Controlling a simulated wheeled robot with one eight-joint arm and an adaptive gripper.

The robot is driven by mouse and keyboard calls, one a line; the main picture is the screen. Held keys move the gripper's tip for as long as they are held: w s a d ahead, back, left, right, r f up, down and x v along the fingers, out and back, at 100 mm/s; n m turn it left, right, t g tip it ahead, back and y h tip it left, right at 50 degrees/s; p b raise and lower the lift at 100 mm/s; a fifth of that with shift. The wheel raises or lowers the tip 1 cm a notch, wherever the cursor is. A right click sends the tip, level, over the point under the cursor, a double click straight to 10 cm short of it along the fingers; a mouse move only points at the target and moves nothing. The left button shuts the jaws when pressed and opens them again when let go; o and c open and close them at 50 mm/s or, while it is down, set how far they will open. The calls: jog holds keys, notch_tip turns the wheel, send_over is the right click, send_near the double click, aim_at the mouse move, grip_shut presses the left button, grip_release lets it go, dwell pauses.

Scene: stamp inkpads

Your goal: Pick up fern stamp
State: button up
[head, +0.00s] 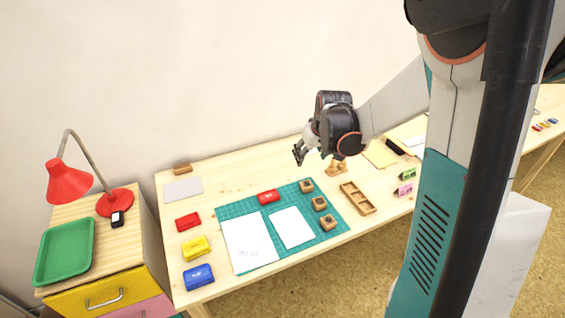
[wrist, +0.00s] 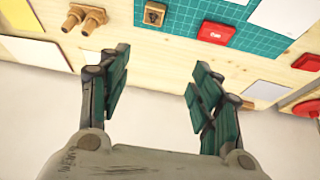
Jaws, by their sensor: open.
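Several small wooden stamps show, and I cannot tell which one is the fern stamp. In the head view three square stamp blocks stand in a row on the right part of the green mat: the back block (head: 306,185), the middle block (head: 319,203) and the front block (head: 328,222). Two wooden pieces with knobs (head: 337,165) stand behind the mat, partly below my arm. They also show at the top left of the wrist view (wrist: 83,19), and one block shows at the top (wrist: 154,14). My gripper (head: 299,154) is open and empty, above the table's back part, apart from all stamps.
The green cutting mat (head: 229,210) holds white sheets and a red inkpad (head: 268,197). Red, yellow and blue inkpads (head: 196,247) line the left. An empty compartment tray (head: 357,198) lies right of the mat. A red lamp (head: 115,203) and green tray (head: 64,251) stand on the left cabinet.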

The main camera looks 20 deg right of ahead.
send_near(307, 184)
jog(key=f+b, duration=0.1)
jog(key=w+f+b, duration=0.2)
jog(key=shift+d+g, duration=0.3)
jog(key=shift+d, duration=0.05)
jog(key=b+x, duration=0.2)
jog(key=x, duration=0.1)
jog(key=b+x, duration=0.1)
jog(key=x, duration=0.1)
jog(key=shift+a+f, duration=0.15)
jog(key=shift+a, duration=0.1)
jog(key=c, duration=1)
